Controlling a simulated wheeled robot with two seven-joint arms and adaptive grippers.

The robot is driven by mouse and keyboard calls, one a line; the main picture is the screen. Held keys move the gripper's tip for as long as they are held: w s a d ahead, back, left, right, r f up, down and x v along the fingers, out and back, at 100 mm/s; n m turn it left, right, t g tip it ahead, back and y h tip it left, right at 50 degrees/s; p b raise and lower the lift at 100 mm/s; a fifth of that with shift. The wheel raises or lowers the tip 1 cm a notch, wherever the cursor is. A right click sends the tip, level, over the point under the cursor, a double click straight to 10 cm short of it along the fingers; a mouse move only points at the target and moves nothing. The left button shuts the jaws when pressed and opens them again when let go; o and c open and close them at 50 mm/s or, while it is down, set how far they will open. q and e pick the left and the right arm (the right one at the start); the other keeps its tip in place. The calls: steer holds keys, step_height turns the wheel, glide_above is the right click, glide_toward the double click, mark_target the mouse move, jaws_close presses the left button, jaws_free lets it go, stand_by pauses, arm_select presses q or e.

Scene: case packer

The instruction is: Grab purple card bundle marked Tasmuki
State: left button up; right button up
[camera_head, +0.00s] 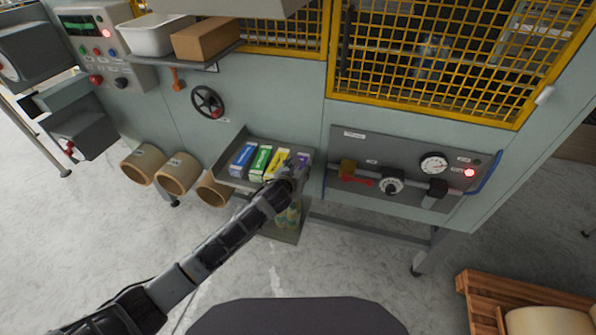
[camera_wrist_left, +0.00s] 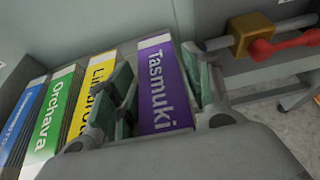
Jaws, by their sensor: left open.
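The purple card bundle marked Tasmuki (camera_wrist_left: 161,85) lies at the right end of a row of bundles in the left wrist view. In the head view only a bit of its purple (camera_head: 302,160) shows past my gripper. My left gripper (camera_wrist_left: 160,92) is open, with one green-padded finger on each side of the purple bundle. The left finger stands between it and the yellow bundle. I cannot tell whether the pads touch it. In the head view my left gripper (camera_head: 290,174) is over the right end of the tray. My right gripper is not in view.
A yellow (camera_wrist_left: 93,95), a green (camera_wrist_left: 54,111) and a blue bundle (camera_wrist_left: 22,118) lie left of the purple one on the grey tray (camera_head: 228,179). A panel with a red-handled valve (camera_head: 350,174) and gauge (camera_head: 433,163) is to the right. A handwheel (camera_head: 208,101) is above left.

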arm_select(q)
steer(key=shift+w, duration=0.1)
steer(key=shift+c, duration=0.4)
steer(key=c, duration=0.8)
steer(key=shift+r, duration=0.1)
steer(key=shift+r, duration=4.95)
